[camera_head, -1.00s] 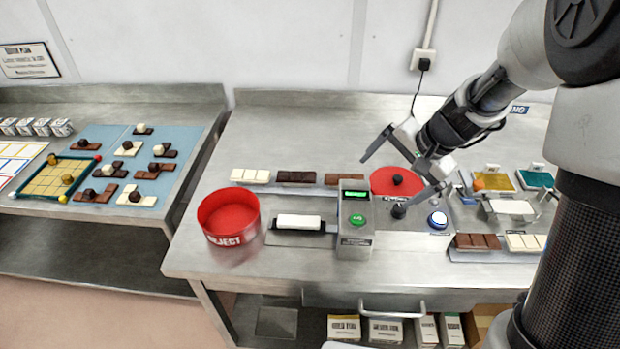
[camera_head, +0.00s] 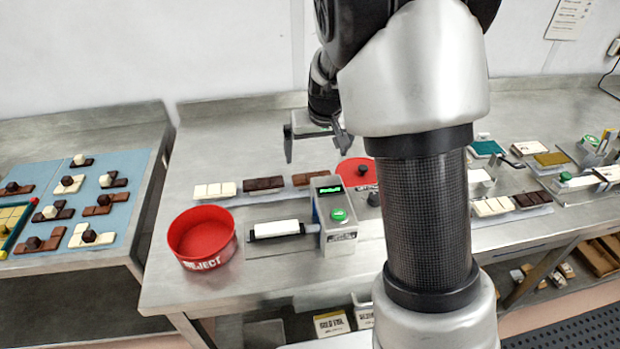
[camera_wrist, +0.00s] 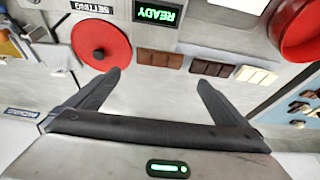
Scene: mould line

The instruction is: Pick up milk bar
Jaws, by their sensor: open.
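The milk bar (camera_head: 310,178) is the medium-brown bar at the right end of a row of three bars at the back of the steel table. Beside it lie a dark bar (camera_head: 263,184) and a white bar (camera_head: 215,190). In the wrist view the milk bar (camera_wrist: 160,58) shows just beyond the gap between my fingertips, with the dark bar (camera_wrist: 212,67) to its right. My gripper (camera_head: 318,152) is open and empty, above the table near the milk bar; in the wrist view both fingers (camera_wrist: 158,80) are spread. I see no contact with the bar.
A red reject bin (camera_head: 202,238) stands at the front left. A grey box with a green button (camera_head: 337,215) stands in front of the milk bar. A red disc (camera_head: 352,171) with a black knob lies right of it. More bars (camera_head: 512,203) lie right of my arm.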

